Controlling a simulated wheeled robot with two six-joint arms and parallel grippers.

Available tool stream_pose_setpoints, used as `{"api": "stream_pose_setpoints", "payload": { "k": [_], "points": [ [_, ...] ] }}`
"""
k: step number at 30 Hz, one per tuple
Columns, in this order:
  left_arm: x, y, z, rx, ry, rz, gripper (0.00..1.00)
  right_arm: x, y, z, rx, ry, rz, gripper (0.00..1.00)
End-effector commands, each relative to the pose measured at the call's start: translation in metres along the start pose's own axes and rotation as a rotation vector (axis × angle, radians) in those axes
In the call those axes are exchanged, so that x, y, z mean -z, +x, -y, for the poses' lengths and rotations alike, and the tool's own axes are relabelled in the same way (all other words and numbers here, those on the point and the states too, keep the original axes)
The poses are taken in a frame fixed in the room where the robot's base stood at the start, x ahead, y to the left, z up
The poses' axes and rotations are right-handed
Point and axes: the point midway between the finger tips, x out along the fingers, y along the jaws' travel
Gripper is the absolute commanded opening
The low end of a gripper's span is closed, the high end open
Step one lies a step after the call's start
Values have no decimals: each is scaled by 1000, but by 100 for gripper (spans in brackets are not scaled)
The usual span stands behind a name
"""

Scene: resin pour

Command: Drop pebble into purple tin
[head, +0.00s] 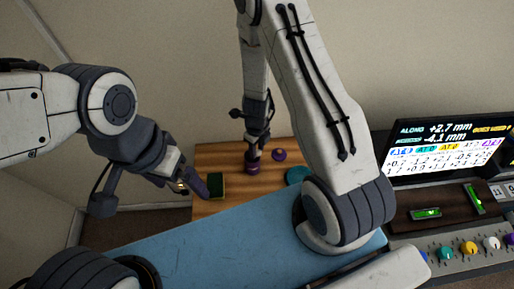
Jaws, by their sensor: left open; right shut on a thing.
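The purple tin (252,169) appears as a small round purple thing on the wooden board, directly below my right gripper (254,153). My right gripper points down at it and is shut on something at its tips. What it holds is too small and hidden to name, and I cannot tell whether the tips touch the tin or are above it. No pebble can be made out. A small purple knobbed piece (279,155), perhaps a lid, lies to the right. My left gripper (187,186) is open at the board's left edge, beside a dark green box with a yellowish rim (217,186).
A teal round piece (297,175) lies on the wooden board (233,155), partly behind my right arm. A blue surface (200,243) is clear in front. At right stand a lit screen (450,143) and a panel with coloured knobs (470,248).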

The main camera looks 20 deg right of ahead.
Motion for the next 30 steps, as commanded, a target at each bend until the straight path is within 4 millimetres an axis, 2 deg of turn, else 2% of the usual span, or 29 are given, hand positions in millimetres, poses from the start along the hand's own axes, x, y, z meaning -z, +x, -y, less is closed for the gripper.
{"api": "stream_pose_setpoints", "payload": {
  "k": [2,10,11,12,13,23,30],
  "points": [
    [0,7,0,0,-1,0,100,0,7,0,0,0,0,0],
    [0,6,0,0,-1,0,100,1,6,1,0,2,0,0],
    [0,6,0,0,-1,0,100,1,6,1,0,2,0,51],
    [0,6,0,0,-1,0,100,1,6,1,0,2,0,66],
    [0,6,0,0,-1,0,100,1,6,1,0,2,0,74],
    [0,5,0,0,-1,0,100,1,5,1,0,2,0,74],
    [1,-9,-1,0,1,0,100,1,-9,1,0,1,0,74]
  ]
}}
